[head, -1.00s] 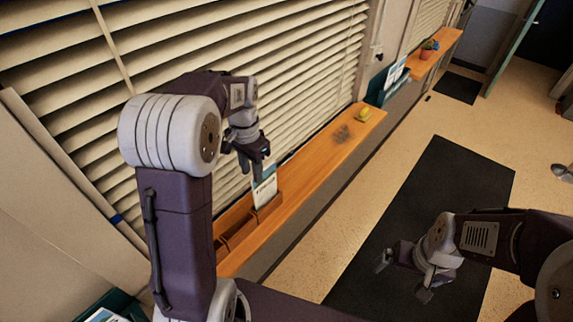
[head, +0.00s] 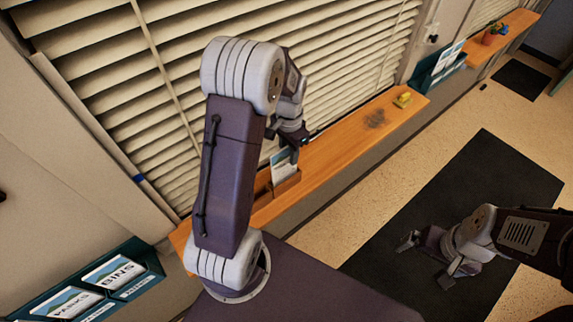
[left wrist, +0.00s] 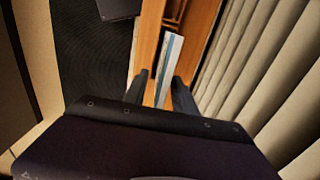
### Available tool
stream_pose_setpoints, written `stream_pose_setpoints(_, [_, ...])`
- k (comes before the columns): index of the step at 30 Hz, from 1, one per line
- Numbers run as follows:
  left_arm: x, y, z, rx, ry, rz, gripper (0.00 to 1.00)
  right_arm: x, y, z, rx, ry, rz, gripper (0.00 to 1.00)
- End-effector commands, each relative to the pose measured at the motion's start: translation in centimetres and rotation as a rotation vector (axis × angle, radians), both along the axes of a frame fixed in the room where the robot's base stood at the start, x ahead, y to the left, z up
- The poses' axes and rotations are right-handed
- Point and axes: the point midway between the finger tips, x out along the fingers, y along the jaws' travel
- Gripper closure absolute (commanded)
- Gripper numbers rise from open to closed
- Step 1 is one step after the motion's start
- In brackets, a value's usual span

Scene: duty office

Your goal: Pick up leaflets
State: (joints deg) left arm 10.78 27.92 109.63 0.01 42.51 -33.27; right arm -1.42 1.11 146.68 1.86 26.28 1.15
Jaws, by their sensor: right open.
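White-and-blue leaflets (head: 280,167) stand upright in a small wooden holder (head: 287,187) on the wooden sill. My left gripper (head: 293,156) points down at the top of the leaflets. In the left wrist view the leaflets (left wrist: 171,58) show as a narrow strip reaching between the two fingers of my left gripper (left wrist: 161,82). The fingers are apart, with a gap on the left of the strip. My right gripper (head: 428,256) is open and empty over the dark floor mat, away from the sill.
The wooden sill (head: 335,150) runs under the window blinds (head: 340,75), with a yellow object (head: 402,100) further along. Teal racks of leaflets hang at lower left (head: 150,262) and beyond the sill (head: 424,78). A potted plant (head: 490,36) stands on a far shelf.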

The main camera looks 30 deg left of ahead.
Motion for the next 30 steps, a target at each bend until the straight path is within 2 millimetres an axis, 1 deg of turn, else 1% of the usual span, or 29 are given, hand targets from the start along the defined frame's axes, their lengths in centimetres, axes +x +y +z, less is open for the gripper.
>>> stream_pose_setpoints(1, [-0.1,0.0,-0.5,-0.001,0.005,0.000,0.67,0.0,0.0,0.7,0.000,-0.001,0.000,0.00])
stream_pose_setpoints(4, [-0.1,0.0,-1.7,0.000,0.002,0.000,0.67,0.0,0.0,0.8,0.000,0.000,0.000,0.00])
stream_pose_setpoints(6, [0.0,0.0,-2.0,0.000,0.000,0.000,0.67,0.0,0.0,0.8,0.000,0.000,0.000,0.00])
stream_pose_setpoints(11, [0.0,0.0,-2.0,0.001,-0.001,0.000,0.67,0.0,0.0,0.7,0.000,0.000,0.000,0.00])
stream_pose_setpoints(12, [0.0,0.0,-2.0,0.001,-0.001,0.000,0.78,0.0,0.0,0.7,0.000,0.000,0.000,0.00])
stream_pose_setpoints(14, [0.0,0.0,-2.0,0.001,-0.001,0.000,0.95,0.0,0.0,0.7,0.000,0.000,0.000,0.00])
stream_pose_setpoints(15, [0.0,0.0,-2.0,0.001,-0.001,0.000,1.00,0.0,0.0,0.7,0.000,0.000,0.000,0.00])
stream_pose_setpoints(30, [0.0,0.0,-2.0,0.001,-0.001,0.000,1.00,0.0,0.0,0.7,0.000,0.000,0.000,0.00])
